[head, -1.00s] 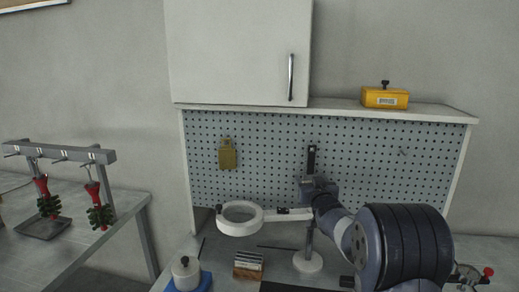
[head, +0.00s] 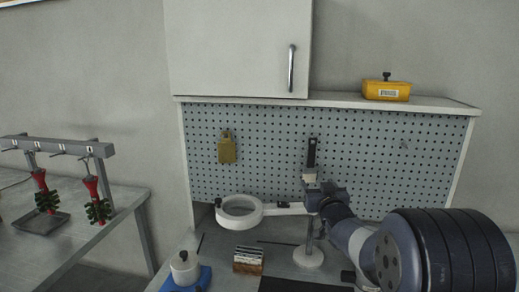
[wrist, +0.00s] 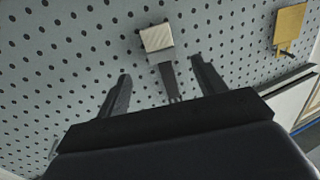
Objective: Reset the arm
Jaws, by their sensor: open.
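My gripper (head: 326,194) is in front of the pegboard, small and partly hidden by my own wrist in the head view. In the wrist view my gripper (wrist: 160,68) has its two dark fingers spread wide with nothing clamped. A hand tool with a dark handle (head: 312,152) and a pale square head hangs on the pegboard. It also shows in the wrist view, its pale head (wrist: 157,38) beyond the fingertips and its handle lined up between them. The fingers do not touch its sides; the depth gap is hard to judge.
A ring-shaped magnifier lamp (head: 240,210) stands left of my arm. A yellow tag (head: 227,148) hangs on the pegboard (head: 265,150). A yellow box (head: 386,90) sits on the shelf. A wooden block (head: 248,260) and a lidded pot (head: 184,267) are on the bench.

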